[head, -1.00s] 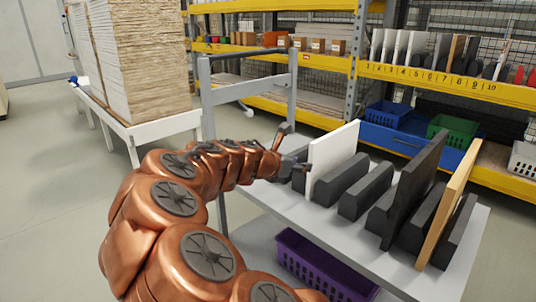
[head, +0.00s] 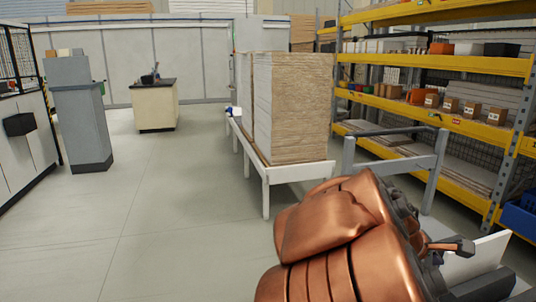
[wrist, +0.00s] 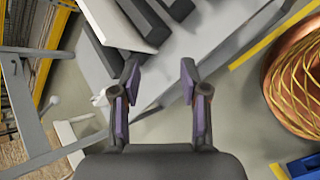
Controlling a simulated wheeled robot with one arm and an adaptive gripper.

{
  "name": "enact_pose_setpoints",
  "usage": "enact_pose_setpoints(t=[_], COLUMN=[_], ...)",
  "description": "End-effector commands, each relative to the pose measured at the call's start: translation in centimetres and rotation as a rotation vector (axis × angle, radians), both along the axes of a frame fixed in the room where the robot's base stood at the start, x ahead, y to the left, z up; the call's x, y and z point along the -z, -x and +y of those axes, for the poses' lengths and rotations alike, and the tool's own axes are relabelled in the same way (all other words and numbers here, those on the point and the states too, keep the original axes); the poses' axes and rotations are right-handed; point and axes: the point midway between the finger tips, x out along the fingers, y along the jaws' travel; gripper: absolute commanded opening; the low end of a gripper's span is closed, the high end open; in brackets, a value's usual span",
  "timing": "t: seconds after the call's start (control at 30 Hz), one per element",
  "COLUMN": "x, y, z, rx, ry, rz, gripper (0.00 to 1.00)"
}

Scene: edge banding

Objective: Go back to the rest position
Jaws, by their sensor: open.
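My copper-coloured arm is folded at the lower right of the head view. My gripper shows in the wrist view (wrist: 158,98) with its two purple-padded fingers apart and nothing between them. A white panel (wrist: 112,22) stands among dark blocks (wrist: 150,22) on the grey cart top (wrist: 205,45), beyond the fingertips and apart from them. In the head view the white panel (head: 478,258) shows only in part at the lower right, behind my arm.
A white table (head: 300,172) carries tall stacks of boards (head: 290,105). Yellow-beamed shelving (head: 440,65) runs along the right. A grey cabinet (head: 78,115) and a cream cabinet (head: 155,108) stand at the left and back. The floor (head: 170,220) at left and centre is clear.

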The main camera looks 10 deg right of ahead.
Motion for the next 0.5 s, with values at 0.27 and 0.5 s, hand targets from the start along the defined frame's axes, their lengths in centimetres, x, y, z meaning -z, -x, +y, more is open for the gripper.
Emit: enact_pose_setpoints(t=[0.27, 0.5], x=[-4.7, -7.8], y=[3.3, 6.2], z=[6.3, 12.3], rx=[0.212, 0.394], ry=[-0.210, -0.384], rz=[-0.171, -0.247], gripper=[0.44, 0.44])
